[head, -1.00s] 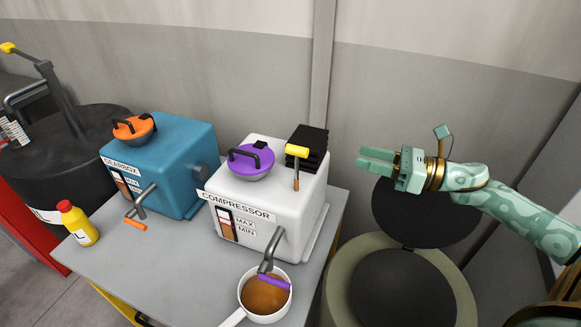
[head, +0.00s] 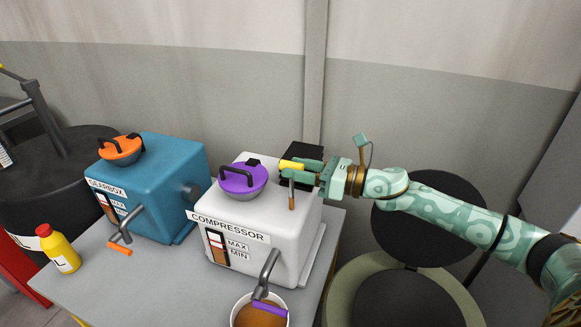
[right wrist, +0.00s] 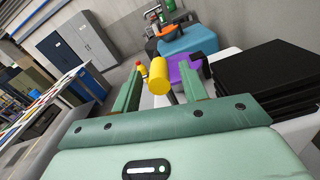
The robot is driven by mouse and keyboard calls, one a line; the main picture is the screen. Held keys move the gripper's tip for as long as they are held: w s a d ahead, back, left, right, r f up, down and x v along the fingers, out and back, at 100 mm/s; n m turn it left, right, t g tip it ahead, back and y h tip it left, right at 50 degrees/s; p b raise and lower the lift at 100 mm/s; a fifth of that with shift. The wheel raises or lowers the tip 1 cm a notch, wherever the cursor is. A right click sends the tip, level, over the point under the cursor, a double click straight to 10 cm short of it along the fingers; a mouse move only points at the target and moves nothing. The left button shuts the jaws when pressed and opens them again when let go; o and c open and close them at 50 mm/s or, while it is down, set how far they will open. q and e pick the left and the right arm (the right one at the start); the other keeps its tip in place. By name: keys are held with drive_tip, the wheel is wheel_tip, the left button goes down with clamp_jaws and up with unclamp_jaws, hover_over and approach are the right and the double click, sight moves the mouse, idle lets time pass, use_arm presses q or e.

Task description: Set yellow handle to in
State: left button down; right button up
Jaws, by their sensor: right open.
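The yellow handle (head: 291,164) is a short yellow cylinder at the top of a thin upright rod on the right side of the white compressor (head: 250,262). It also shows in the right wrist view (right wrist: 159,78). My right gripper (head: 293,171) reaches in from the right, with its fingers at the handle. In the right wrist view its open fingers (right wrist: 161,74) stand one on each side of the handle, with visible gaps. My left gripper is not in view.
A stack of black plates (head: 302,154) lies behind the handle, close to my fingers. A purple lid (head: 240,182) sits on the compressor. A blue gearbox (head: 160,200), a yellow bottle (head: 61,252) and a pot (head: 259,312) stand nearby. A drum with a raised lid (head: 440,212) is at right.

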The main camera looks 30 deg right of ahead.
sight(290, 208)
drive_tip(key=shift+x, duration=1.05)
